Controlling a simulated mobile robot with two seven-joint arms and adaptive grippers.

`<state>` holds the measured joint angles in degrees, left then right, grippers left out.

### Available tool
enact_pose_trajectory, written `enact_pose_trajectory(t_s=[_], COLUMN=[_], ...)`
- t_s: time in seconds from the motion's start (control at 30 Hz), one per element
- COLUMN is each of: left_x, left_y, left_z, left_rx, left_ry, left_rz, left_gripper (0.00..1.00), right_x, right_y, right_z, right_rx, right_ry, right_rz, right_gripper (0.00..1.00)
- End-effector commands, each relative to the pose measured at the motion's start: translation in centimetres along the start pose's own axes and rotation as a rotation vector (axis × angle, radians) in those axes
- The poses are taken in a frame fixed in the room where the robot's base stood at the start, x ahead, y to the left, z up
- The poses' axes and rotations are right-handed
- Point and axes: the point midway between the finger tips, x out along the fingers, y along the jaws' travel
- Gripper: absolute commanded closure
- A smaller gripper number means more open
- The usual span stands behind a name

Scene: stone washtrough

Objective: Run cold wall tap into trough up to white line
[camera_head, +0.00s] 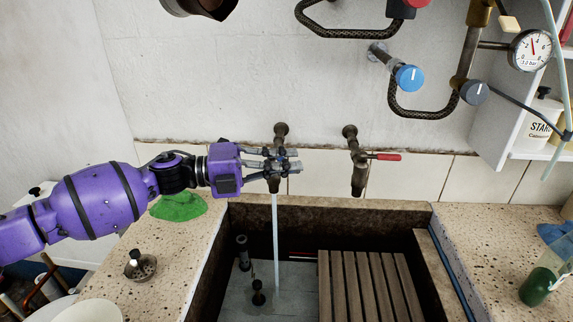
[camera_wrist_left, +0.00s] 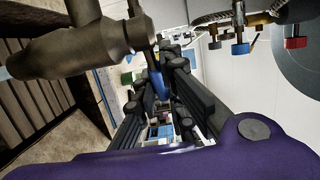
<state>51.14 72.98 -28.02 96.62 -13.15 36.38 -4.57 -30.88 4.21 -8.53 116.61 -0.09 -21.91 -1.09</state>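The cold wall tap (camera_head: 276,172) is the left one of two wall taps. A thin pale stream of water (camera_head: 276,240) falls from it into the stone trough (camera_head: 335,218). My left gripper (camera_head: 287,160) is at this tap, its fingers reaching across the tap's body. In the left wrist view, the tap's blue lever (camera_wrist_left: 158,82) lies between the fingers, which stand apart with gaps beside it. I cannot tell whether a finger touches it. The trough's left part has a grey-blue bottom; I cannot make out the water level or a white line. My right gripper is out of view.
The right tap (camera_head: 357,170) has a red lever. A slatted wooden rack (camera_head: 365,285) stands in the trough's right part, and dark upright fittings (camera_head: 258,295) in its left. A green cloth (camera_head: 178,206) lies on the left ledge. A green bottle (camera_head: 540,285) stands on the right ledge.

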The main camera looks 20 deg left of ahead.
Motion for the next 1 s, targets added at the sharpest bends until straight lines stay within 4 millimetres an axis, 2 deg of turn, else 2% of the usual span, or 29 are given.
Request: enact_pose_trajectory(t_s=[0.03,0.13,0.43,0.53,0.67,1.0], left_x=[0.0,0.0,-0.1,-0.7,-2.8,-9.7], left_y=[0.0,0.0,0.0,0.1,0.1,0.2], left_z=[0.0,0.0,0.0,0.0,0.0,0.0], left_rx=[0.000,0.000,-0.001,-0.001,-0.001,-0.002], left_ry=[-0.001,-0.001,-0.001,-0.002,-0.003,-0.003], left_rz=[0.000,0.000,0.000,0.001,0.004,0.003], left_gripper=[0.83,0.71,0.71,0.71,0.71,0.71], right_x=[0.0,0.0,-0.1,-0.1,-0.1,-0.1], right_y=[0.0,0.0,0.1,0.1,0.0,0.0], right_z=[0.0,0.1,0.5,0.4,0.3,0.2], right_rx=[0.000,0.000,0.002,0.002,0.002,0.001], right_ry=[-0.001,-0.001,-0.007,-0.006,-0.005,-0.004], right_rz=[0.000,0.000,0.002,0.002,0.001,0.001], right_gripper=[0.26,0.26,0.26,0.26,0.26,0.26])
